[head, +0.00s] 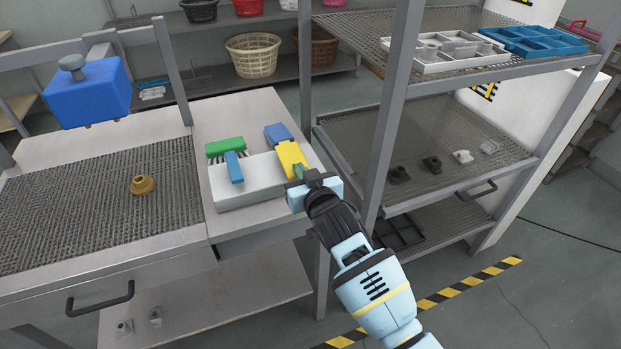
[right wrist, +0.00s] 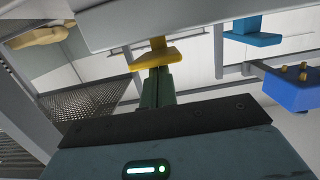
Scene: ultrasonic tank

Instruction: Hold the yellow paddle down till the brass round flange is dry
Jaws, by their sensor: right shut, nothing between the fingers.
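The brass round flange (head: 142,185) rests on the dark mesh deck (head: 90,205), below and right of the blue box (head: 88,92) with brass nozzles underneath. The yellow paddle (head: 291,157) sticks out of the right end of a pale grey box (head: 248,187). My right gripper (head: 298,172) is at the paddle, its fingers shut and empty. In the right wrist view its green fingertips (right wrist: 158,75) meet the yellow paddle (right wrist: 155,57) or lie just short of it. How far the paddle is pressed, and whether the flange is wet, I cannot tell. My left gripper is out of view.
A blue paddle (head: 234,167) is on the same box, left of the yellow one. A green brush-like item (head: 225,147) and a blue block (head: 277,133) lie behind the box. A shelf post (head: 390,120) stands close to the right of my right arm.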

